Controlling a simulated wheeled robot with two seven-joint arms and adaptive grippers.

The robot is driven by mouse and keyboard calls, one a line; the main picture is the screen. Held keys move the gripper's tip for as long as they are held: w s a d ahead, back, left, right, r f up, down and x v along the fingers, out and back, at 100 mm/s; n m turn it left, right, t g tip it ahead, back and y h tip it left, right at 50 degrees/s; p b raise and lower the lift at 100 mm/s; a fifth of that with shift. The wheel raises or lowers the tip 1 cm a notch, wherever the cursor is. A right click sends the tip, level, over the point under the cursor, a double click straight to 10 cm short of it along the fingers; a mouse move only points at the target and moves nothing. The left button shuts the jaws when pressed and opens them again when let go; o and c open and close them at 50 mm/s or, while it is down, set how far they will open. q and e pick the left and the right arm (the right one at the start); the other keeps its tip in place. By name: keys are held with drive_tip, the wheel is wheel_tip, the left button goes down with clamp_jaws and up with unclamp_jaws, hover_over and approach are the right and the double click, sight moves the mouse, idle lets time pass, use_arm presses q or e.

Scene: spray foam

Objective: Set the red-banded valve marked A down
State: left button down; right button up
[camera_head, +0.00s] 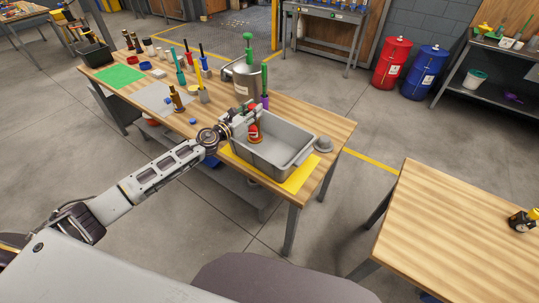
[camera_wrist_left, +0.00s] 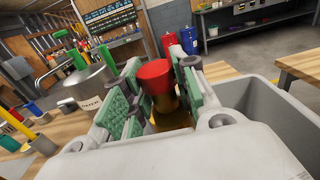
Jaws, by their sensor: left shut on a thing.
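My left gripper (camera_head: 247,121) is shut on the red-banded valve (camera_head: 254,134), at the left inner side of a grey tray (camera_head: 297,158). The valve has a red upper part and a brass-brown body. In the left wrist view the valve (camera_wrist_left: 155,76) stands roughly upright between the green pads of my left gripper (camera_wrist_left: 158,92). I cannot tell whether its base touches the tray floor. No letter A is readable on it. My right gripper is not in view.
The tray stands on a yellow mat (camera_head: 298,181) at the near end of the wooden bench. A steel pot (camera_head: 243,84) and a purple-topped bottle (camera_head: 265,100) stand just behind it. Most of the tray floor looks clear.

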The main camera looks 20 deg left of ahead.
use_arm(q)
drive_tip(key=shift+w+a+r, duration=0.1)
drive_tip(key=shift+w+r, duration=0.2)
drive_tip(key=shift+r, duration=0.5)
drive_tip(key=d, duration=0.1)
drive_tip(key=s+d+f+n+y, duration=0.1)
drive_tip(key=s+d+y, duration=0.1)
drive_tip(key=shift+f+n+t+b, duration=0.3)
drive_tip(key=shift+f+b, duration=0.1)
idle(0.3)
drive_tip(key=shift+f, duration=0.15)
drive_tip(key=b, duration=0.2)
hover_over(260, 141)
drive_tip(key=shift+f, duration=3)
